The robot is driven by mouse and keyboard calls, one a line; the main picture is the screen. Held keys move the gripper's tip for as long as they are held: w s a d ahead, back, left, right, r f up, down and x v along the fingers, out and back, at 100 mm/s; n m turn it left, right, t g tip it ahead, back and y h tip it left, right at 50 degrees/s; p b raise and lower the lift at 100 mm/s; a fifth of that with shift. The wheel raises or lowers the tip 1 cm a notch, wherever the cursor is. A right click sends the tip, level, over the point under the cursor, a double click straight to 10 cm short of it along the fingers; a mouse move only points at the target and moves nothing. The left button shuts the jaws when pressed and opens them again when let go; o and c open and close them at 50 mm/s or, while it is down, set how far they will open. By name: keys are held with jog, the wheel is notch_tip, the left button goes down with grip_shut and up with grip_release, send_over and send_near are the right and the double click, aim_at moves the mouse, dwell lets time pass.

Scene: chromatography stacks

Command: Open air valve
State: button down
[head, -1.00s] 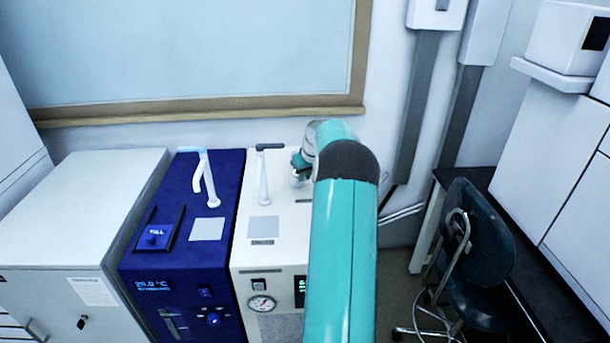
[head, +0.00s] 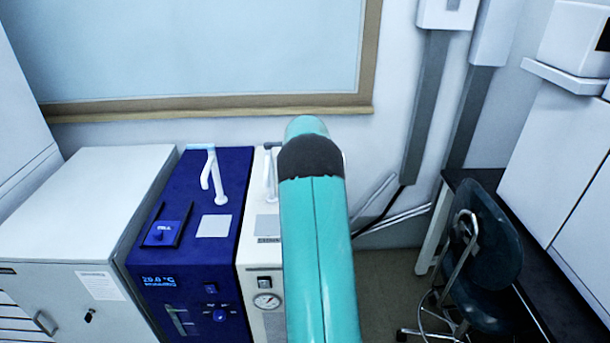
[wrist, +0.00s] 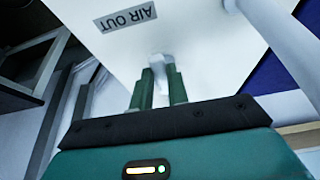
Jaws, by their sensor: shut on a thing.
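In the wrist view my gripper (wrist: 160,82) has its two green fingers closed on a small white valve handle (wrist: 157,61). The handle sits on the white face of a machine, near an "AIR OUT" label (wrist: 127,17) that appears upside down. In the head view the white machine (head: 262,258) stands right of a blue one, and my teal arm covers much of it. My gripper and the valve are hidden behind the arm there.
The blue machine (head: 188,262) with a white spout (head: 214,178) stands left of the white machine. A grey cabinet (head: 95,205) is further left. A dark chair (head: 485,245) stands at the right by a black bench. Floor shows between arm and chair.

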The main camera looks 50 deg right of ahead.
jog(key=c, duration=1.4)
grip_release()
jog(key=shift+o, duration=0.2)
jog(key=shift+a+r, duration=0.1)
jog(key=shift+r, duration=0.15)
jog(key=s+a, duration=0.2)
jog(key=a, duration=0.1)
jog(key=s+a, duration=0.6)
jog(key=shift+a+r, duration=0.25)
jog(key=shift+r, duration=0.05)
